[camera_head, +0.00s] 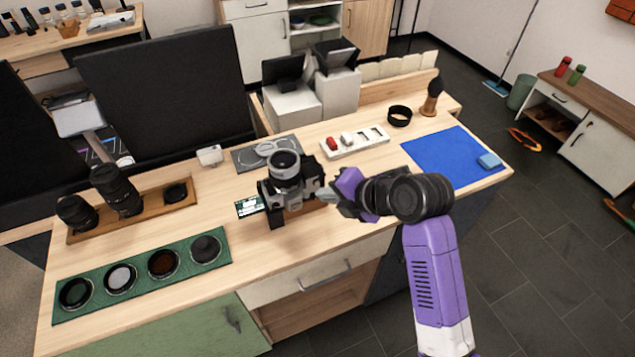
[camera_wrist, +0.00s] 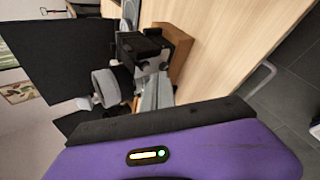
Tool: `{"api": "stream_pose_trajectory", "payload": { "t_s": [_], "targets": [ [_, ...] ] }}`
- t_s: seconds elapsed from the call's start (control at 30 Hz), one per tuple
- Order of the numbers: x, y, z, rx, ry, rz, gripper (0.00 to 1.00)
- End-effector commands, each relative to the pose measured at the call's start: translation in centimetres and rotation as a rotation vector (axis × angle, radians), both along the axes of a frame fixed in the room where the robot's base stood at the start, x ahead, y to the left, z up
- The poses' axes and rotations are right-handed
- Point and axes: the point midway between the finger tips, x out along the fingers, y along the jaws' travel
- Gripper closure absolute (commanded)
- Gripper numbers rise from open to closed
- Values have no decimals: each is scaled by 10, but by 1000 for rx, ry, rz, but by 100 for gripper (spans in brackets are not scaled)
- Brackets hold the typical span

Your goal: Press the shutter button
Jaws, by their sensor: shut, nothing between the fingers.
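A black and silver camera (camera_head: 285,188) stands on the light wooden table, its round lens or viewfinder part facing up in the head view. It also shows in the wrist view (camera_wrist: 146,50), tilted by the angle. A brown wooden block (camera_wrist: 182,58) is beside or under it. My gripper (camera_head: 322,193) is shut and empty, its tips at the camera's right side. Its grey fingers also show in the wrist view (camera_wrist: 157,92), pointing at the camera. I cannot tell whether they touch it. The shutter button is too small to make out.
A green tray (camera_head: 60,312) with round filters and a wooden tray (camera_head: 150,208) with lenses lie left. A white tray (camera_head: 372,148) and blue mat (camera_head: 435,155) lie right. A large black panel (camera_head: 160,85) stands behind. Bare tabletop lies in front of the camera.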

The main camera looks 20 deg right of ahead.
Motion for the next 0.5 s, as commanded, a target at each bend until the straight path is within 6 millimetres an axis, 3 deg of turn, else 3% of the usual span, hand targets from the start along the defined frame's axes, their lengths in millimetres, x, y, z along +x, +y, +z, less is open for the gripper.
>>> {"api": "stream_pose_trajectory", "payload": {
  "t_s": [0.5],
  "targets": [
    [9, 0, 0, 0, 0, 0, 100]
  ]
}}
